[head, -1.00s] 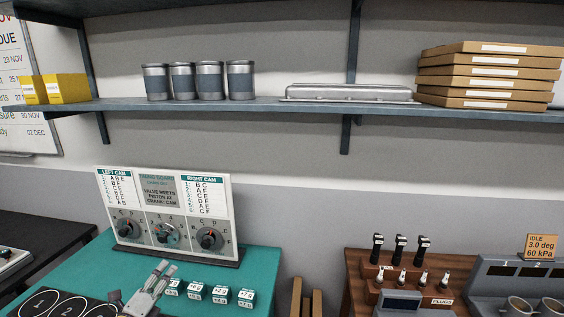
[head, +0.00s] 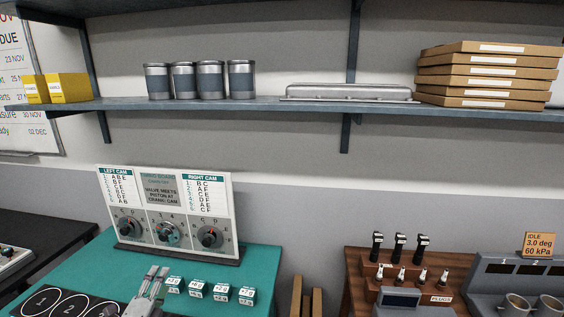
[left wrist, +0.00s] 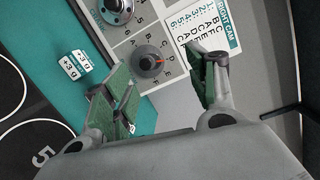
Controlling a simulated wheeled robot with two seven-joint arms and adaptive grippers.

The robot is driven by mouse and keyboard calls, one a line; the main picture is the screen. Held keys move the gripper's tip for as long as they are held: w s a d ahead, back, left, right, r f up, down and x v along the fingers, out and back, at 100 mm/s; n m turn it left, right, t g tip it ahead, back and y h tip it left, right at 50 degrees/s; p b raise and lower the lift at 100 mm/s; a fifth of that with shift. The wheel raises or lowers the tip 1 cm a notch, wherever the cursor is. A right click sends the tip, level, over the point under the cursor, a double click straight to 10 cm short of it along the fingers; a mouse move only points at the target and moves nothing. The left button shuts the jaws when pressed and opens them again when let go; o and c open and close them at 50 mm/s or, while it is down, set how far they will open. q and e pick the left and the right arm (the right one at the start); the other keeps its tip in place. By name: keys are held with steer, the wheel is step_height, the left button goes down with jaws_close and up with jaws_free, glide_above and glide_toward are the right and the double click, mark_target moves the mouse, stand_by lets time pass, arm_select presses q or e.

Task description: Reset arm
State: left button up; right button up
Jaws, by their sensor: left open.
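My left gripper (head: 158,274) is low in the head view, over the teal mat. In the left wrist view its two green-padded fingers (left wrist: 165,88) stand apart with nothing held between them. The timing board (head: 163,210) stands upright behind it, with left cam and right cam lists and three knobs. The right-hand knob (head: 209,237) shows just beyond the open fingers in the left wrist view (left wrist: 148,62), apart from them. My right gripper is not in view.
Several small labelled blocks (head: 221,291) sit right of my left gripper on the teal mat (head: 262,262). A black plate with numbered circles (head: 40,302) lies to the left. A shelf (head: 265,104) with cylinders and boxes runs above. A wooden plug rack (head: 390,275) stands at right.

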arm_select(q)
steer(key=s+d+f+n+g+y, duration=0.3)
steer(key=s+f+n+g, duration=0.55)
steer(key=s+n, duration=0.35)
steer(key=s+d+f+n+g+h, duration=0.4)
steer(key=s+d+n+g, duration=0.2)
steer(key=s+d, duration=0.6)
steer(key=s+a+f+g+b, duration=0.1)
steer(key=s+f+b, duration=0.15)
steer(key=f, duration=1.65)
steer(key=s+f+b, duration=0.1)
steer(key=f+b, duration=0.2)
steer(key=f, duration=1.6)
steer(key=s+a+f+b, duration=0.2)
steer(key=s+f, duration=0.9)
steer(key=f, duration=0.1)
steer(key=s+a+f+g+b, duration=0.1)
steer(key=s+a+f+b, duration=0.1)
steer(key=s+f, duration=0.9)
steer(key=shift+a+f+m, duration=0.15)
steer(key=shift+f+m, duration=0.15)
steer(key=shift+f, duration=0.6)
